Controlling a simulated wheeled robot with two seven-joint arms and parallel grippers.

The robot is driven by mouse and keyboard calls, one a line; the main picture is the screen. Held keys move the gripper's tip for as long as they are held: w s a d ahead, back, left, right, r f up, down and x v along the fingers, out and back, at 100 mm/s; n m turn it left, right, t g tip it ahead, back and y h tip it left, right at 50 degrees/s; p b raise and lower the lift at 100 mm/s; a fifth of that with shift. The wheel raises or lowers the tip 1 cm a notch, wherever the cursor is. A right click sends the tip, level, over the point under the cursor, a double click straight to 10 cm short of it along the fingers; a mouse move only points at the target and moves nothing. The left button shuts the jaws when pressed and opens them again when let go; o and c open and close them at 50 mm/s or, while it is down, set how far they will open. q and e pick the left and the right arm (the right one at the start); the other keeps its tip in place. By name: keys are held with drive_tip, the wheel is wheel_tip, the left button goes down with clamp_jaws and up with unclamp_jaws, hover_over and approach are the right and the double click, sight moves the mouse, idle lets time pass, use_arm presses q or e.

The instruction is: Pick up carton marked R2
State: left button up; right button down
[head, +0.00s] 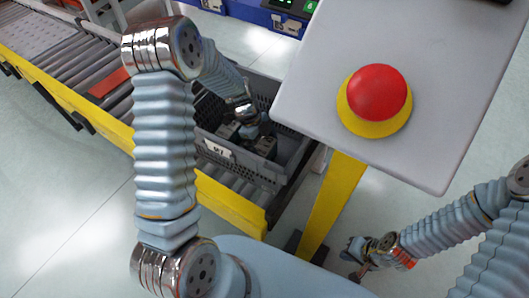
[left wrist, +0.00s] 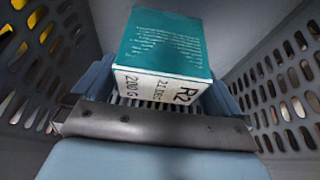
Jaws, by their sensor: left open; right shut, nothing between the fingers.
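The carton marked R2 (left wrist: 165,50) is teal with a white band of printed text, seen close up in the left wrist view. It is inside a grey tote (head: 284,178) with slotted walls. My left gripper (head: 248,130) reaches down into that tote; in the left wrist view it (left wrist: 158,92) is open, with the carton between or just beyond its fingers. Contact cannot be told. In the head view the carton cannot be made out clearly beside the gripper. My right gripper (head: 360,256) is shut and empty, low at the right over the floor.
The tote stands at the end of a roller conveyor (head: 85,70) with yellow side rails. An orange-red object (head: 110,82) lies on the rollers. A grey panel with a red button (head: 378,92) stands close right of the tote. A blue case (head: 262,12) is behind.

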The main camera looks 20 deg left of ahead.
use_arm(q)
drive_tip(key=shift+x, duration=1.05)
drive_tip(key=shift+c, duration=0.3)
drive_tip(key=c, duration=0.8)
drive_tip(key=shift+r, duration=0.1)
